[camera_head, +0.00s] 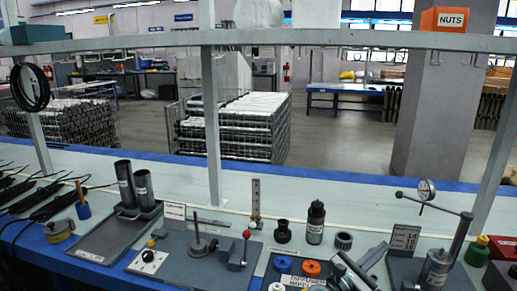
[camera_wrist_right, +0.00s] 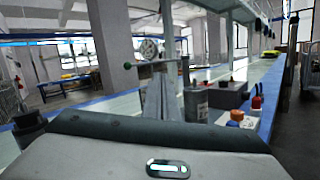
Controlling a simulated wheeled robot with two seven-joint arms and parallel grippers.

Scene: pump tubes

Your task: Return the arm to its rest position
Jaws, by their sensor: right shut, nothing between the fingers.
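My right gripper (camera_head: 358,266) is low in the head view, right of centre, over the front of the bench between the orange and blue caps and the dial gauge stand. It is shut and empty. In the right wrist view its grey fingers (camera_wrist_right: 160,98) point forward past the wrist housing, toward the gauge stand. My left gripper is in neither view. Most of the right arm is outside the head view.
The dial gauge (camera_head: 426,190) rises on a stand beside a grey cylinder (camera_head: 437,268). A green-capped bottle (camera_head: 477,251) stands at right. A shelf rail (camera_head: 300,38) crosses above.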

